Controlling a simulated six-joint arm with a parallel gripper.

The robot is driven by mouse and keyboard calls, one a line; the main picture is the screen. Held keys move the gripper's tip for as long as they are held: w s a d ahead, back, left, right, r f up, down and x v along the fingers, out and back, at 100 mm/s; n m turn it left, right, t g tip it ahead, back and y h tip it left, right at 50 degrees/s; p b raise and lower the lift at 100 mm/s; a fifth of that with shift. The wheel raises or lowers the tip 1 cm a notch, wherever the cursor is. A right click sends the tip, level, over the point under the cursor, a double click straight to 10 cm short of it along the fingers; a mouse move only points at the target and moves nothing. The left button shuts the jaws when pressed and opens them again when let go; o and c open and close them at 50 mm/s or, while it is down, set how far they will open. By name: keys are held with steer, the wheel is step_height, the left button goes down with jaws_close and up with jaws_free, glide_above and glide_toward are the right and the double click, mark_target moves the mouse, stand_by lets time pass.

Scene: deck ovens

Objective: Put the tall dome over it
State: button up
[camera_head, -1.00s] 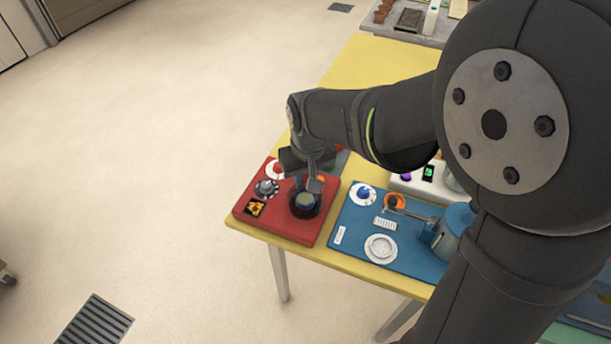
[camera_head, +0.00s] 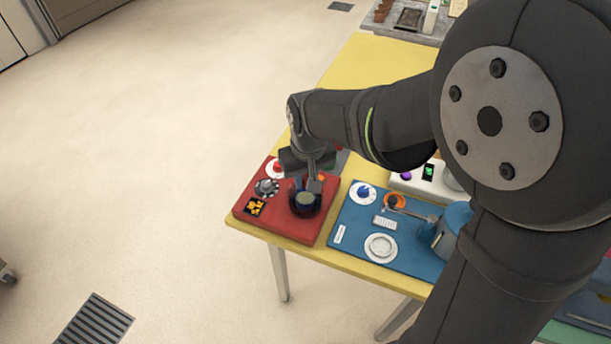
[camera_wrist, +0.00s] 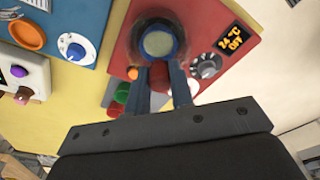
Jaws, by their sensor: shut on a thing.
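My gripper (camera_wrist: 160,72) points down over the red unit (camera_head: 256,220). A dark, see-through round body surrounds that part. In the head view the dome (camera_head: 305,200) is at the front right of the red unit, below my gripper (camera_head: 312,182). I cannot tell whether its rim touches the unit, or what is under it.
The red unit has an orange display (camera_head: 254,206) and knobs. A blue board (camera_head: 350,243) with a white dish (camera_head: 381,247) and a blue-lidded pot (camera_head: 453,228) lies to its right. The yellow table's front edge (camera_head: 300,258) is close.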

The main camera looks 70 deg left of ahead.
steer(key=o, duration=1.4)
steer(key=shift+o, duration=0.2)
steer(key=shift+r, duration=3.5)
jaws_close()
steer(key=shift+f, duration=0.2)
